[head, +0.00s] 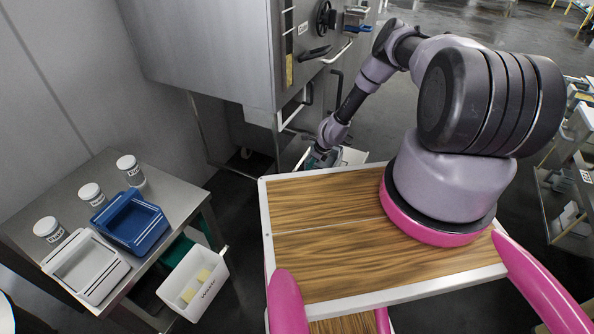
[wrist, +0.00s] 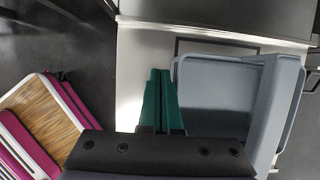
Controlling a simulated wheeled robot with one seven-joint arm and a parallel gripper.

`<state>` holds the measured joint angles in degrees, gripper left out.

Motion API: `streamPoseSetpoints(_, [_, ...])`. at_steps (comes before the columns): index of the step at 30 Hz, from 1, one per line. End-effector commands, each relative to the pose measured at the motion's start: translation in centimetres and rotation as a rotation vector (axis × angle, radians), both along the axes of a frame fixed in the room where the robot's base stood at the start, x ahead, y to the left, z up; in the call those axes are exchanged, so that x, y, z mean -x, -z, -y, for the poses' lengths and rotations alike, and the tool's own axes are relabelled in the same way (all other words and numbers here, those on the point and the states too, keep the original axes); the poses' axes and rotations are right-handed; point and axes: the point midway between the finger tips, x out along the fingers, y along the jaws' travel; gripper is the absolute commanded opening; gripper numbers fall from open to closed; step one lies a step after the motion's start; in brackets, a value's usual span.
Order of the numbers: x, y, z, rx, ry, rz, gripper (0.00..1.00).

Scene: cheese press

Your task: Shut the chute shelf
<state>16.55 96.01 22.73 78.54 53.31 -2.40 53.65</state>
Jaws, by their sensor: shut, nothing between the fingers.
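The tall grey steel machine (head: 215,45) stands at the upper middle of the head view, with a handwheel and handles on its right side. A pale flat panel, seemingly the chute shelf (head: 353,156), sticks out low beside it. In the wrist view the shelf (wrist: 131,70) is a pale metal surface, with a grey tray (wrist: 215,95) over its right part. My gripper (head: 322,156) is low by the shelf. In the wrist view its green fingers (wrist: 161,85) are together, empty, over the shelf and left of the tray. Whether they touch it I cannot tell.
A shelf rack (head: 570,190) stands at the right. Dark floor lies between.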

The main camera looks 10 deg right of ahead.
Motion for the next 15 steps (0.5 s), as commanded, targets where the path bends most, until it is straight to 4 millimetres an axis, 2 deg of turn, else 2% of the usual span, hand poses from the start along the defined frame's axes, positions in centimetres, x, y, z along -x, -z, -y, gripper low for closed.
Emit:
streamPoseSetpoints(1, [-0.1, 1.2, -0.5, 0.002, -0.004, 0.000, 0.00])
streamPoseSetpoints(8, [-1.2, 5.8, -2.0, 0.002, -0.007, 0.002, 0.00])
streamPoseSetpoints(15, [-3.1, 5.4, -4.3, 0.003, -0.006, 0.002, 0.00])
